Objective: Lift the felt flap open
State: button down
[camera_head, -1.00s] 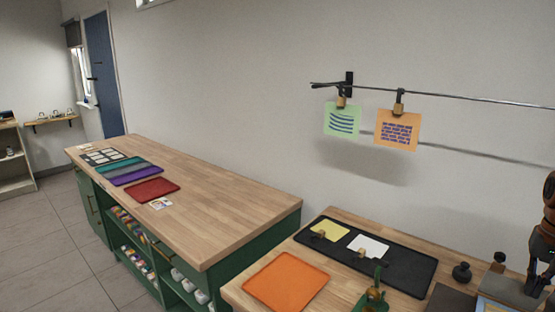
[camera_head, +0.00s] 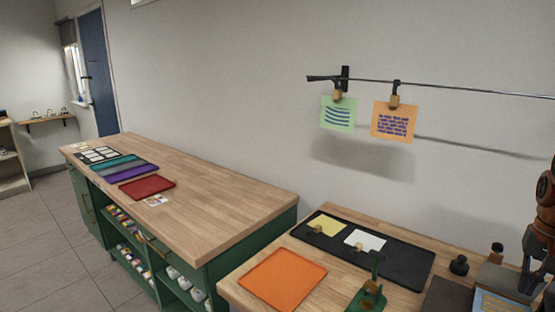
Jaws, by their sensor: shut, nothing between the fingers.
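My gripper (camera_head: 528,286) is at the right edge, at the end of my brown and black arm, low over the right end of the near wooden table. Its fingers are small and dark here, and they look shut with nothing held. A flat dark grey piece (camera_head: 447,297) lies on the table left of the gripper, cut by the bottom edge. A grey piece (camera_head: 497,277) beside a blue panel with a pale frame (camera_head: 496,302) lies close to the gripper, partly behind it. I cannot tell which of these grey pieces is the felt flap, or whether the gripper touches either.
A green stand (camera_head: 369,298), an orange tray (camera_head: 282,280), a black tray (camera_head: 405,262) with cards and a dark knob (camera_head: 459,265) occupy the near table (camera_head: 232,287). A rail (camera_head: 440,87) with clipped cards hangs above. A longer counter (camera_head: 215,205) stands left.

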jog(key=shift+w+d+r+p, duration=0.15)
jog(key=shift+w+d+p, duration=0.45)
jog(key=shift+w+p, duration=0.15)
jog(key=shift+w+d+r+p, duration=0.15)
jog(key=shift+w+d+p, duration=0.5)
jog(key=shift+p, duration=0.2)
jog(key=shift+w+d+f+p, duration=0.1)
jog(key=shift+w+d+p, duration=0.1)
jog(key=shift+w+p, duration=0.15)
jog(key=shift+s+a+r, duration=0.2)
jog(key=shift+s+r, duration=0.05)
jog(key=shift+r, duration=0.75)
jog(key=shift+s+a+r, duration=0.15)
jog(key=shift+s+r, duration=0.1)
jog(key=shift+r, duration=0.7)
jog(key=shift+s+a+r, duration=0.2)
jog(key=shift+s+r, duration=0.05)
jog(key=shift+r, duration=0.75)
jog(key=shift+a+r, duration=0.1)
